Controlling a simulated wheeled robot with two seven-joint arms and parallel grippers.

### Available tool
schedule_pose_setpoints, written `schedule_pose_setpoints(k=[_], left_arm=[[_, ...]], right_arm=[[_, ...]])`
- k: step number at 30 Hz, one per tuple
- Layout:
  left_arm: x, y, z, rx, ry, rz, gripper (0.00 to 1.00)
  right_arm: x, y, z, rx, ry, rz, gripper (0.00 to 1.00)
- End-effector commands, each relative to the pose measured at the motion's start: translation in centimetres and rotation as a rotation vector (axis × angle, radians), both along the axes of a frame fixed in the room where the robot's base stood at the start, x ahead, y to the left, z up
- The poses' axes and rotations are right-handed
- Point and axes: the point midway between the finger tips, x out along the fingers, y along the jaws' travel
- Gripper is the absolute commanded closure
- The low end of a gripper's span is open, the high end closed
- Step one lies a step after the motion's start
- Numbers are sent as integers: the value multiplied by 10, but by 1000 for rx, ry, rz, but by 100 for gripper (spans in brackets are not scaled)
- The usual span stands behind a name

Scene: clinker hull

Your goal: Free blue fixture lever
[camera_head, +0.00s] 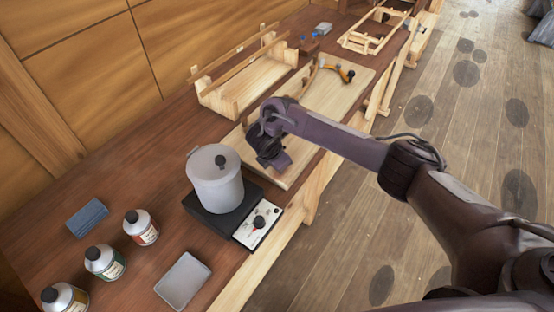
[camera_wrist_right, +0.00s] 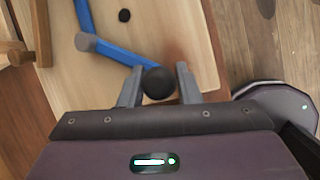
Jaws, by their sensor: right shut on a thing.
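The blue fixture lever (camera_wrist_right: 115,52) shows in the right wrist view as a bent blue bar with a grey joint, lying over a pale wooden board (camera_wrist_right: 185,35). Its black round knob (camera_wrist_right: 158,84) sits between the two fingers of my right gripper (camera_wrist_right: 158,86), which is shut on it. In the head view my right gripper (camera_head: 272,158) is low over the near part of the board (camera_head: 335,97). My arm and gripper hide the blue lever there. My left gripper is not in view.
An orange and black lever (camera_head: 338,71) stands at the board's far end. A wooden cradle (camera_head: 245,85) is left of the board. A grey pot (camera_head: 215,178) on a black heater (camera_head: 222,219) stands close to my gripper. Several bottles (camera_head: 104,262) stand at lower left.

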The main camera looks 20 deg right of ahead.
Motion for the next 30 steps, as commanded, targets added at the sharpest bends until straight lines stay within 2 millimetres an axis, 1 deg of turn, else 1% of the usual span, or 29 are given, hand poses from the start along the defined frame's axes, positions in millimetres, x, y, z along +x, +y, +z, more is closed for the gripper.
schedule_pose_setpoints(k=[1,3,5,14,17,20,24,25,26,30], left_arm=[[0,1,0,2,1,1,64],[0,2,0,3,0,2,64],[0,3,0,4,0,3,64],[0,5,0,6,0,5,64],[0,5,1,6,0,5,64],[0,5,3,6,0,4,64],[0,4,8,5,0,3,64],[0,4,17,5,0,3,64],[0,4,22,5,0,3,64],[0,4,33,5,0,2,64]], right_arm=[[1,1,1,4,-3,-1,66],[0,1,1,3,-3,0,57],[0,1,1,3,-3,0,50],[0,1,2,2,-1,1,50],[-3,4,11,2,-1,2,50],[-8,9,27,3,-4,4,50],[-17,17,53,3,-4,6,50],[-19,17,60,0,-3,4,50],[-20,17,63,0,-2,3,50],[-23,20,71,1,-2,1,50]])
